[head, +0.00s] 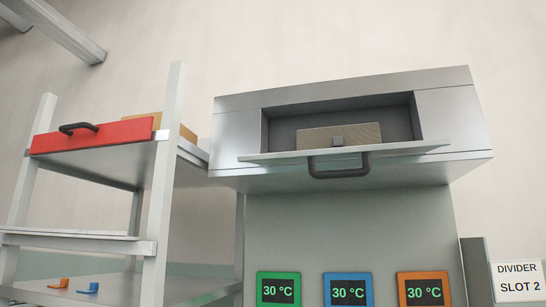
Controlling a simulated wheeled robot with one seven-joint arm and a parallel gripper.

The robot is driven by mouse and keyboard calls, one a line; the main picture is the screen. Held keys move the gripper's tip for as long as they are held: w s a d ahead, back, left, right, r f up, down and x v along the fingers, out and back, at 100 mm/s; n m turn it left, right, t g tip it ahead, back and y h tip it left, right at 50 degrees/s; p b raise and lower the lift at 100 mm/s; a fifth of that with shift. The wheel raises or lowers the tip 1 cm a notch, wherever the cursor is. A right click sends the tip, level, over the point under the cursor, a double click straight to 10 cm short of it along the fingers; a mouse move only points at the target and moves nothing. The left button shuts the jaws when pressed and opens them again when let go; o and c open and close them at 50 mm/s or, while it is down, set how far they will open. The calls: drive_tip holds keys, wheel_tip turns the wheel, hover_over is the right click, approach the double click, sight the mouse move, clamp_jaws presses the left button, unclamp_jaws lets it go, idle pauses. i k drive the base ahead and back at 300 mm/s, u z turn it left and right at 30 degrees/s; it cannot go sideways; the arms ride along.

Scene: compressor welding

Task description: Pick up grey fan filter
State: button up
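A grey-brown panel with a fine mesh face (367,133), which looks like the fan filter, stands inside the open recess of a metal cabinet (235,140). The panel's lower edge is hidden behind the cabinet's lowered front flap (405,149), which has a dark handle (338,173). My gripper is not in view.
At the left, a metal shelf rack (110,165) holds a red box-like piece with a black handle (90,136). Small orange (58,284) and blue (88,288) pieces lie lower down. Green, blue and orange displays read 30 °C below the cabinet. A "DIVIDER SLOT 2" sign (517,279) stands right.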

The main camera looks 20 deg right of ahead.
sight(367, 134)
drive_tip(key=u, duration=1.05)
drive_tip(key=k, duration=0.7)
drive_tip(key=z, duration=1.25)
drive_tip(key=i, duration=0.5)
drive_tip(key=k, duration=0.5)
drive_tip(key=u, duration=1.65)
drive_tip(key=i, duration=1.1)
drive_tip(key=z, duration=2.65)
